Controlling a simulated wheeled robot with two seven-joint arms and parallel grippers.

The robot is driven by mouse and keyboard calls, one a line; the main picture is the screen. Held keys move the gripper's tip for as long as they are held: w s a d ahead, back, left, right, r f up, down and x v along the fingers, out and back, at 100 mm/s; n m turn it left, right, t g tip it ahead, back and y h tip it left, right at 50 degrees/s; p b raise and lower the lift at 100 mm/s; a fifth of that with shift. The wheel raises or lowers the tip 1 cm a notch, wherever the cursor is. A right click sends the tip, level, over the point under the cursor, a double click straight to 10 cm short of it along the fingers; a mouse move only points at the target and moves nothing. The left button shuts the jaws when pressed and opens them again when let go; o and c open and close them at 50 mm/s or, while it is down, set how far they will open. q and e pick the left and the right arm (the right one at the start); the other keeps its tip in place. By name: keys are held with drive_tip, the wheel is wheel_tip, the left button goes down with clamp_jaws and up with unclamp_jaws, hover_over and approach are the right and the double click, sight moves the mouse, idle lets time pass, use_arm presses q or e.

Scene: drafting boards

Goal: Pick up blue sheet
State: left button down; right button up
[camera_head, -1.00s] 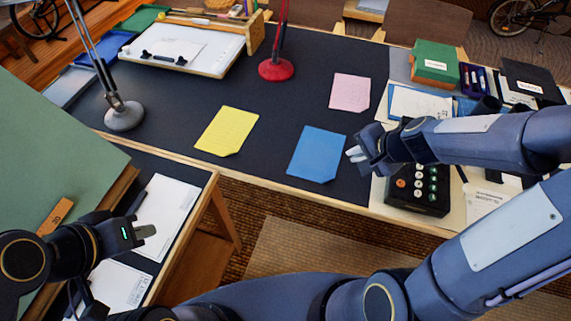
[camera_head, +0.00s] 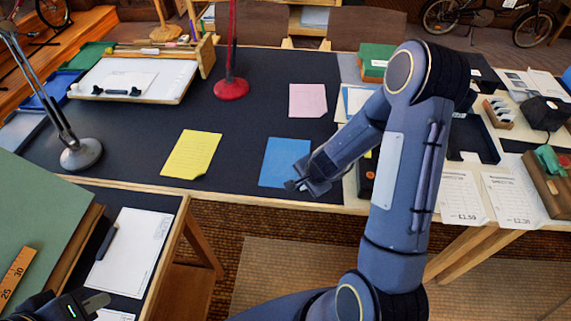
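The blue sheet (camera_head: 281,160) lies flat on the dark desk top near its front edge. My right gripper (camera_head: 292,185) is over the sheet's lower right corner, reaching in from the right. Its fingers look small and dark here, and I cannot tell whether they are open or shut, or whether they touch the sheet.
A yellow sheet (camera_head: 191,154) lies left of the blue one and a pink sheet (camera_head: 308,100) lies behind it. A red lamp base (camera_head: 231,89) and a grey lamp base (camera_head: 81,154) stand on the desk. The dark desk between the sheets is clear.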

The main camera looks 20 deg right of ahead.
clamp_jaws()
drive_tip(key=shift+r, duration=0.1)
